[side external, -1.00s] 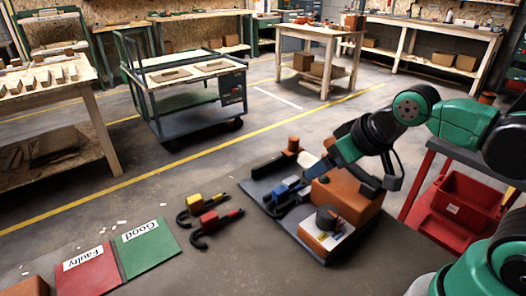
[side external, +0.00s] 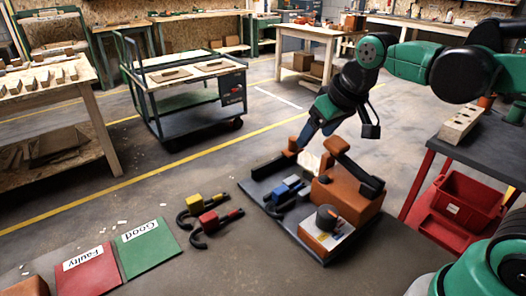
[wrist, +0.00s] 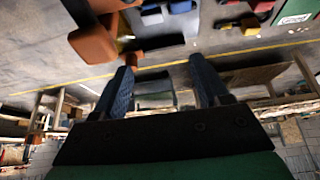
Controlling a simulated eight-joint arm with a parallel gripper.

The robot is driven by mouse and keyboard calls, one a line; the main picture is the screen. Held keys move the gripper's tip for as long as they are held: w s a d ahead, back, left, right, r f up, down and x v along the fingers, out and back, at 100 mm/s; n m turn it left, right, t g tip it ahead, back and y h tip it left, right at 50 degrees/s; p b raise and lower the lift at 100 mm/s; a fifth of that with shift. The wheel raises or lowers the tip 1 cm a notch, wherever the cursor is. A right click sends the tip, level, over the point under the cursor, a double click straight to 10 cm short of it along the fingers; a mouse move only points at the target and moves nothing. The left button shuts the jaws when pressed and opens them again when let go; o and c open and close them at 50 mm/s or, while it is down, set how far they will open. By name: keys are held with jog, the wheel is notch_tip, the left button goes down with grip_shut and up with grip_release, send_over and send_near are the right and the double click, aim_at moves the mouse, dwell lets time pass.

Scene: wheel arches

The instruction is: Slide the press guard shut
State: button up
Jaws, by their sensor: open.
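The press (side external: 345,190) is an orange body with a dark arm on top, standing on a dark base plate (side external: 290,225). A pale panel (side external: 308,162), which may be the guard, stands at its far left side. A small orange upright piece (side external: 293,145) stands beside a black bar (side external: 268,168) at the plate's far edge. My gripper (side external: 308,136) is beside and just behind this orange piece. In the wrist view my gripper (wrist: 165,66) is open, with its blue fingers apart. An orange piece (wrist: 133,57) shows near the left fingertip; contact cannot be told.
A blue part (side external: 287,190) sits on the base plate. A yellow part (side external: 193,203) and a red part (side external: 212,221) lie left of it. Green Good (side external: 147,245) and red Faulty (side external: 88,272) mats lie further left. A red bin (side external: 465,200) is at right.

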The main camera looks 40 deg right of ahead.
jog(key=w+d+g, duration=0.3)
jog(key=w+d, duration=0.1)
jog(key=w, duration=0.5)
jog(key=m+g, duration=0.1)
jog(key=g, duration=0.1)
send_over(294, 138)
notch_tip(294, 138, down, 6)
jog(key=shift+r, duration=0.2)
jog(key=shift+f, duration=3)
jog(key=shift+c, duration=0.3)
grip_shut()
